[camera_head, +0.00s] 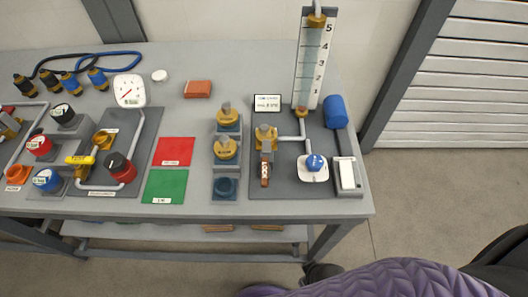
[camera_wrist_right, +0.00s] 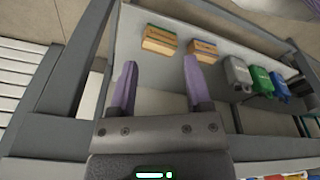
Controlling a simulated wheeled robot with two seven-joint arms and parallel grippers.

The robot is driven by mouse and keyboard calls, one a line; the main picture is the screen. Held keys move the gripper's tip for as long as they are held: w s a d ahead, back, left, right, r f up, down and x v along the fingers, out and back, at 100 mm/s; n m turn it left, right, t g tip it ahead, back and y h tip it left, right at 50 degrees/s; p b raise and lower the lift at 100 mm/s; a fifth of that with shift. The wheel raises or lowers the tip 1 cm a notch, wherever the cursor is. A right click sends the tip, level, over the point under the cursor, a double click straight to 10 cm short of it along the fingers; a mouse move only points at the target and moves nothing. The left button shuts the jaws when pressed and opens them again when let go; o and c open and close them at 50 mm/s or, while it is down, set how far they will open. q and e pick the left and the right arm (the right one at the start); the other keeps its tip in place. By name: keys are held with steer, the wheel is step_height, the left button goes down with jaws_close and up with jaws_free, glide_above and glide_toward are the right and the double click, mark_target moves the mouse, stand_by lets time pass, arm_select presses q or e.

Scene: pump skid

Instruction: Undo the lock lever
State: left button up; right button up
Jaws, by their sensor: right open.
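No part is clearly marked as the lock lever, and I cannot tell which one it is. A yellow handle (camera_head: 80,160) sits on the left grey panel among the pipes. A brass fitting (camera_head: 265,138) on the right panel has a brown-and-white strip (camera_head: 265,172) in front of it. My right gripper (camera_wrist_right: 159,63) shows in the right wrist view with its two purple fingers apart and nothing between them. It is near the lower shelf, away from the tabletop parts. My left gripper is not in view.
The grey tabletop (camera_head: 190,60) carries a tall gauge (camera_head: 314,60), a blue cylinder (camera_head: 335,111), red (camera_head: 174,151) and green (camera_head: 165,186) mats, and a rack (camera_head: 225,165) with brass fittings. The lower shelf (camera_wrist_right: 140,70) holds wooden blocks (camera_wrist_right: 160,41) and coloured containers (camera_wrist_right: 261,81).

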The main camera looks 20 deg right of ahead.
steer(key=w+a+r+p, duration=0.2)
steer(key=w+r, duration=0.1)
steer(key=r, duration=0.5)
steer(key=w+a+r+t+y+p, duration=0.1)
steer(key=w+r+p, duration=0.2)
steer(key=r, duration=0.5)
steer(key=w+a+r+p, duration=0.2)
steer(key=w+r, duration=0.1)
steer(key=r, duration=0.6)
steer(key=m+g+h, duration=0.1)
steer(key=m+g, duration=0.2)
steer(key=m, duration=0.3)
glide_toward(265, 171)
steer(key=shift+s+p, duration=0.15)
steer(key=shift+p, duration=0.15)
step_height(265, 171, down, 9)
steer(key=b, duration=0.3)
steer(key=shift+r, duration=0.2)
steer(key=shift+f, duration=0.2)
